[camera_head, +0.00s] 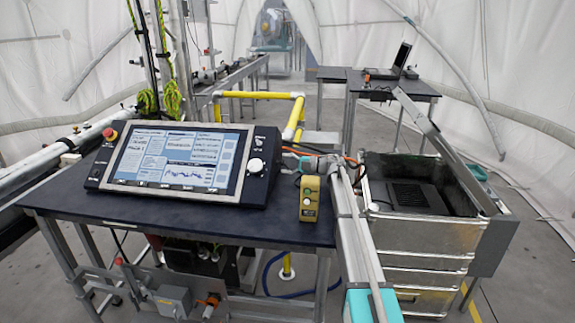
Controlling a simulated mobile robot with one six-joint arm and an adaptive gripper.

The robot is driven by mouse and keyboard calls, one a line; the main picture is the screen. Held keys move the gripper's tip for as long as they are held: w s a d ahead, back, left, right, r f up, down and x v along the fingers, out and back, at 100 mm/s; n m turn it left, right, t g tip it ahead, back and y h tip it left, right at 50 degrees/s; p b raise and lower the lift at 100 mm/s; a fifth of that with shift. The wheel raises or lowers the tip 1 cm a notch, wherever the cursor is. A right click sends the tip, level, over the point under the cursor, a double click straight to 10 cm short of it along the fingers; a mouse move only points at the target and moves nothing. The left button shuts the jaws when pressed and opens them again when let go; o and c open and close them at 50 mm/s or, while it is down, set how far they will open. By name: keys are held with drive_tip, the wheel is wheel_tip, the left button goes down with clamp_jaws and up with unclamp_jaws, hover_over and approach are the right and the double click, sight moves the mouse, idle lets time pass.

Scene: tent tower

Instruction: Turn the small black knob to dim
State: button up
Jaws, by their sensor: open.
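A black control console (178,160) with a lit screen sits tilted on the dark table. A large white knob (255,166) stands out on its right side panel, with small white markings above it. A small black knob cannot be told apart from the black panel at this size. My gripper (292,158) is just right of the console, behind the yellow box, and points left toward the panel. It looks empty; its fingertips are small and partly unclear.
A red button (110,134) is at the console's left end. Yellow railing (295,117) and orange cables lie behind the gripper. An open metal case (420,235) stands at the right. The front strip of the dark table (200,222) is clear.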

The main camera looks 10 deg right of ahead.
drive_tip(key=shift+d, duration=0.1)
drive_tip(key=v, duration=1.1)
drive_tip(key=shift+s+d, duration=0.1)
drive_tip(key=shift+d, duration=0.25)
drive_tip(key=shift+s, duration=0.1)
